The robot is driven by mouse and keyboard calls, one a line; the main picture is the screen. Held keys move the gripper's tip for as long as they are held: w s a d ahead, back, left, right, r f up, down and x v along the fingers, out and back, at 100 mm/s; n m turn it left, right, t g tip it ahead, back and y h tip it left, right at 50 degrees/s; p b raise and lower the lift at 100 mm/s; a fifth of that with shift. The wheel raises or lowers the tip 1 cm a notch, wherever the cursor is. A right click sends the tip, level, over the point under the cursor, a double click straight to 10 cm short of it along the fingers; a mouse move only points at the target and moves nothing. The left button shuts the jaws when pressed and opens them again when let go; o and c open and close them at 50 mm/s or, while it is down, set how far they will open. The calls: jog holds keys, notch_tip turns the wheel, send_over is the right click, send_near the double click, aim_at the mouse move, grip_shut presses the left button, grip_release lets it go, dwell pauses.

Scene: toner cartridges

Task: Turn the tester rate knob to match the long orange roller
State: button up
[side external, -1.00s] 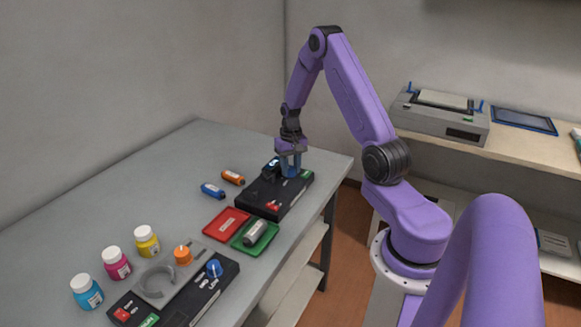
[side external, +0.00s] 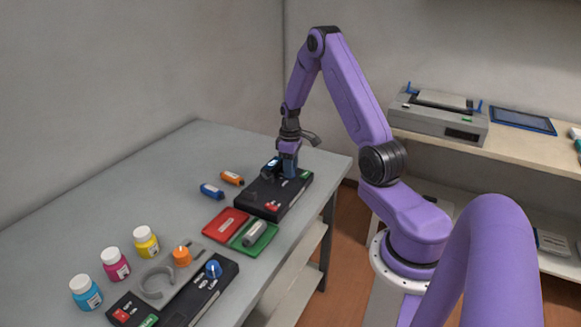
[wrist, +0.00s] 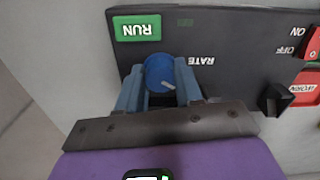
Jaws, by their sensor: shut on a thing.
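The tester (side external: 262,198) is a black box near the table's far right edge. In the wrist view its panel (wrist: 235,45) appears upside down, with a blue knob (wrist: 158,70) beside the RATE label. My gripper (wrist: 160,88) is shut on this knob, one finger on each side. In the side view my gripper (side external: 287,168) points down onto the tester and the knob cannot be made out clearly. The orange roller (side external: 232,178) lies on the table left of the tester.
A blue roller (side external: 212,191) lies near the orange one. A red tray (side external: 226,222) and a green tray (side external: 265,243) holding a grey roller stand in front of the tester. A second black box (side external: 205,290) and several bottles (side external: 117,264) are nearer the camera.

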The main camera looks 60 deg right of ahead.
jog(key=shift+w+n, duration=0.1)
jog(key=shift+n, duration=0.3)
jog(key=o, duration=0.8)
jog(key=shift+c, duration=0.2)
jog(key=shift+r, duration=0.1)
notch_tip(320, 180, up, 17)
jog(key=shift+r, duration=0.15)
